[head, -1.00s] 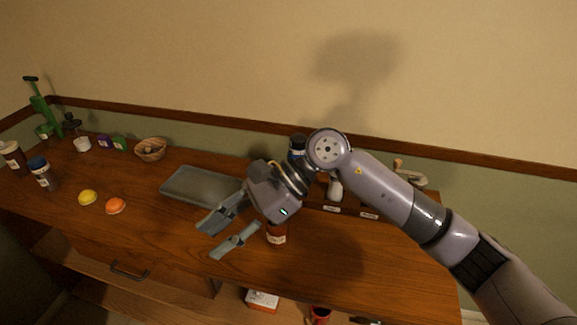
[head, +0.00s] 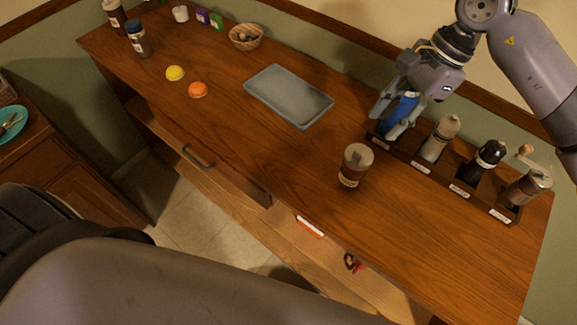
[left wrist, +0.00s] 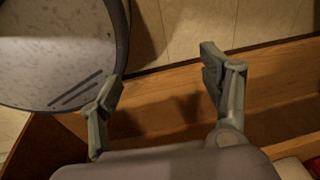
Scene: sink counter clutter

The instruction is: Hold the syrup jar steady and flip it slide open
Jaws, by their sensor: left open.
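A brown jar with a pale lid and a small label (head: 353,178) stands upright on the wooden counter, left of the rack, in the head view. Its label is too small to read, so I cannot confirm it is the syrup jar. My right gripper (head: 393,116) is at the rack's left end, its fingers on either side of a blue grinder (head: 403,108). I cannot tell whether they grip it. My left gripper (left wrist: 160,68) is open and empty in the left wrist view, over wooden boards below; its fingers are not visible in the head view.
The labelled rack (head: 423,167) holds more grinders to the right of my right gripper. A grey tray (head: 288,95), an orange ball (head: 198,90), a yellow ball (head: 174,73) and a bowl (head: 245,37) are farther left. Bare counter lies around the brown jar. A handle (head: 198,157) is on the front.

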